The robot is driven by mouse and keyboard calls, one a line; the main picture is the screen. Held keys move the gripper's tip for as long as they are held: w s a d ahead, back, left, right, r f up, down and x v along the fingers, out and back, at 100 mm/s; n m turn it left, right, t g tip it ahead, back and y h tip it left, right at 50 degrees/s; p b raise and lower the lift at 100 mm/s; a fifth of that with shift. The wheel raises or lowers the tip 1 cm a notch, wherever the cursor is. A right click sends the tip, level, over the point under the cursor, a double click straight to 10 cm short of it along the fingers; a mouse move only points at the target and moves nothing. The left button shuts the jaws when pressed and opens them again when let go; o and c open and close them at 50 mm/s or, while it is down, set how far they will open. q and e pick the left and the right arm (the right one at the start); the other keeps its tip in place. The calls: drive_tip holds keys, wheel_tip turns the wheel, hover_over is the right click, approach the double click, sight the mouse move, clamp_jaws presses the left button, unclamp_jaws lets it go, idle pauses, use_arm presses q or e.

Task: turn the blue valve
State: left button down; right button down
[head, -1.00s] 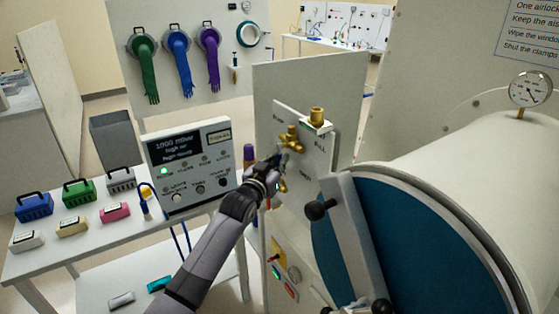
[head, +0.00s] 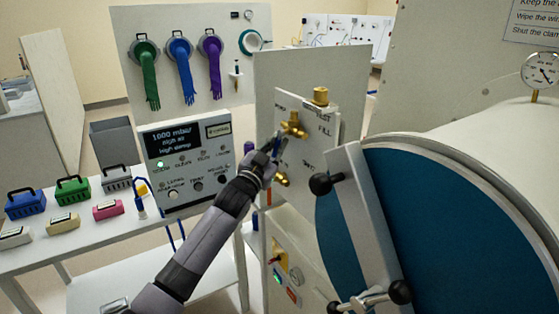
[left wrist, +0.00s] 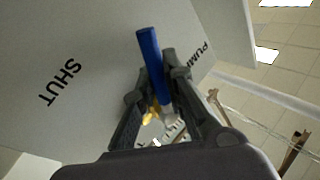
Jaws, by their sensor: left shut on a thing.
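The blue valve handle (left wrist: 150,65) is a flat blue bar in the left wrist view, standing between the fingers of my left gripper (left wrist: 156,84). The gripper is shut on it, with a finger on each side. Brass shows behind the fingers. In the head view my left gripper (head: 272,148) is at the white valve panel (head: 318,155), just left of the upper brass valve (head: 294,127). It hides most of the blue handle there. Panel lettering "SHUT" and "PUMP" shows in the left wrist view. My right gripper is not in view.
A large blue round door (head: 455,240) with a white clamp bar (head: 366,220) and black knobs stands right of the panel. A display box (head: 188,165) stands on the white table at left, with coloured cases and blocks. A lower brass valve (head: 282,180) sits below the gripper.

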use_arm(q)
drive_tip(key=shift+w+a+r+m+t+h+b, duration=0.1)
drive_tip(key=shift+w+m+t+h+b, duration=0.15)
drive_tip(key=shift+m+b, duration=0.45)
drive_tip(key=shift+w+a+m+t+h+b, duration=0.15)
drive_tip(key=shift+m+h+b, duration=0.2)
drive_tip(key=shift+m+b, duration=0.3)
drive_tip(key=shift+s, duration=0.1)
drive_tip(key=c, duration=1.7)
unclamp_jaws()
drive_tip(key=shift+r, duration=0.1)
drive_tip(key=shift+o, duration=0.3)
drive_tip(key=v, duration=1.2)
